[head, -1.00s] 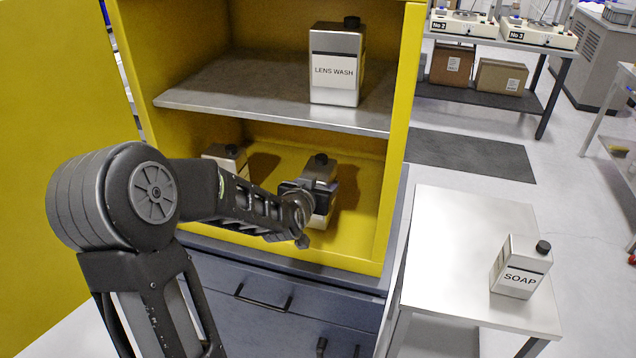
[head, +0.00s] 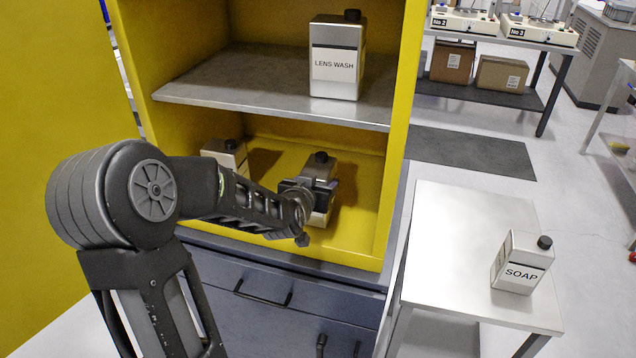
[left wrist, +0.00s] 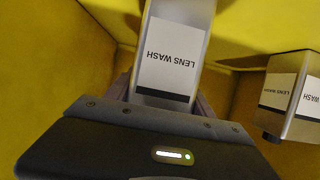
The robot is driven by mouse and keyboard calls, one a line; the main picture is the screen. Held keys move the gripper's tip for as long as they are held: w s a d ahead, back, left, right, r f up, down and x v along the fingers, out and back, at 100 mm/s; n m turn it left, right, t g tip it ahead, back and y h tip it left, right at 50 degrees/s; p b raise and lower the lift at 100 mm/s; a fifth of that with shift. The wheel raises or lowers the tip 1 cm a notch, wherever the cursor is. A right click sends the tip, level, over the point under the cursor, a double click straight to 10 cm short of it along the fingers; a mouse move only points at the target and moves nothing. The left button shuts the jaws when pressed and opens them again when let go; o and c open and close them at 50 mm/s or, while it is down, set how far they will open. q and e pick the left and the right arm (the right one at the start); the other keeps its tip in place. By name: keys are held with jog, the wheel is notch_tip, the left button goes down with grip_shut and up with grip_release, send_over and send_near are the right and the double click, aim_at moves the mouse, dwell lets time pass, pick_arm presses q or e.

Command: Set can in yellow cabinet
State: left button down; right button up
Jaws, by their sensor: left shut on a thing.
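The yellow cabinet (head: 408,120) stands open with a grey middle shelf (head: 230,92). My left gripper (head: 318,187) reaches into its lower compartment and is shut on a silver can with a black cap (head: 321,158). The can is upright at or just above the yellow floor; I cannot tell if it touches. In the left wrist view the held can (left wrist: 178,50) reads LENS WASH, upside down in the picture. A second lens wash can (head: 228,155) stands to its left, partly behind my arm; it also shows in the left wrist view (left wrist: 290,95). My right gripper is not in view.
Another LENS WASH can (head: 337,65) stands on the middle shelf. A SOAP can (head: 520,265) stands on a white side table (head: 460,235) at the right. The yellow door (head: 50,100) is open at the left. Grey drawers (head: 270,310) lie below the compartment.

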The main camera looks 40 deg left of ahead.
pick_arm(q)
jog(key=c, duration=0.6)
grip_release()
jog(key=o, duration=0.3)
jog(key=shift+f, duration=0.25)
jog(key=shift+b+v, duration=0.7)
jog(key=shift+v, duration=3.3)
jog(key=shift+w+r, duration=0.1)
